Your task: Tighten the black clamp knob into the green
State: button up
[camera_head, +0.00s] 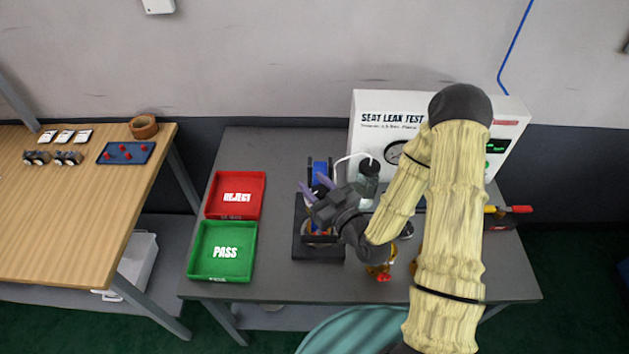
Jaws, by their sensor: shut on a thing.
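My gripper (313,189), with purple fingers, is at the clamp fixture on the grey bench. It is shut on what I take to be the black clamp knob, which the fingers and wrist hide. The fixture has a dark base (306,253) and a blue upright part (320,168) just behind the fingers. My wrist covers much of the fixture's middle. No green mark for the knob can be made out.
The red REJECT tray (236,212) and green PASS tray (250,276) lie left of the fixture. The white seat leak tester (366,104) stands behind, partly hidden by my arm. A red-handled item (515,209) is at the right. A wooden table (70,225) stands left.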

aim_at(323, 193)
jog(key=shift+m+h+p, duration=0.3)
jog(key=shift+h, duration=0.1)
jog(key=shift+r, duration=0.1)
jog(key=o, duration=1)
jog(key=shift+c, duration=0.2)
jog(key=shift+d, duration=0.1)
jog(key=p+v, duration=0.3)
jog(key=p, duration=0.1)
jog(key=shift+r+p, duration=0.15)
jog(key=shift+p, duration=0.2)
jog(key=p+v, duration=0.8)
jog(key=v, duration=0.6)
jog(key=shift+s+f, duration=0.15)
jog(key=shift+f, duration=0.3)
